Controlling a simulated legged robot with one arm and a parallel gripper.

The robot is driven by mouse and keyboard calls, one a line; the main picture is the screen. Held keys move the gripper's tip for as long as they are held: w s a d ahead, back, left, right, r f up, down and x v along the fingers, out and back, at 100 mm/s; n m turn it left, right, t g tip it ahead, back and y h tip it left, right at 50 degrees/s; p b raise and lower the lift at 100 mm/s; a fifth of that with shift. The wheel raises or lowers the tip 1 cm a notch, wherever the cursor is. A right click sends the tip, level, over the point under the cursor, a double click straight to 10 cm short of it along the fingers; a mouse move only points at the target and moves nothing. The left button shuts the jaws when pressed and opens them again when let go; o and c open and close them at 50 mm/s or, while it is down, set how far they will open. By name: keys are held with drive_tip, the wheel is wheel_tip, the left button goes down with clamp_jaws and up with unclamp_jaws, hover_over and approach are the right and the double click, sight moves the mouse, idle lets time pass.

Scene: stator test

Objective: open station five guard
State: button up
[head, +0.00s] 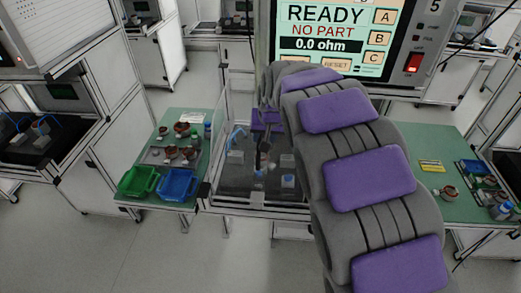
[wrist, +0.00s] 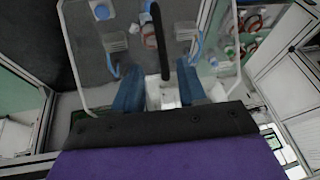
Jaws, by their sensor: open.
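The station five guard (wrist: 88,60) is a clear panel with a pale rim, filling the upper middle of the wrist view. A black bar handle (wrist: 154,35) runs along its middle. My gripper (wrist: 159,68) is open, its two blue fingers on either side of the handle's near end; I cannot tell whether they touch it. Through the panel I see grey blocks and blue parts of the fixture. In the head view the station's dark bed (head: 225,180) with blocks shows below the screen, and my purple and grey arm hides its right part.
The station screen (head: 325,28) reads READY, NO PART, 0.0 ohm. A green side table (head: 150,130) holds green and blue bins and copper-coloured parts. Another green table (head: 420,140) stands right of my arm. The floor in front at left is clear.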

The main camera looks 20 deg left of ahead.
hover_over(259, 157)
wheel_tip(259, 157, down, 6)
drive_tip(key=shift+r+b, duration=0.25)
drive_tip(key=shift+b, duration=0.1)
drive_tip(key=shift+w+d+f, duration=0.1)
drive_tip(key=shift+w+f, duration=0.1)
drive_tip(key=shift+f, duration=0.4)
drive_tip(key=shift+w+a+f, duration=0.1)
drive_tip(key=shift+w+f, duration=0.15)
drive_tip(key=shift+f, duration=0.4)
drive_tip(key=shift+w+d+f, duration=0.1)
drive_tip(key=shift+w+f, duration=0.1)
drive_tip(key=shift+f, duration=0.4)
drive_tip(key=shift+a, duration=0.25)
drive_tip(key=shift+a+f, duration=0.1)
drive_tip(key=shift+a, duration=0.15)
drive_tip(key=shift+c, duration=1.4)
drive_tip(key=shift+d, duration=0.3)
clamp_jaws()
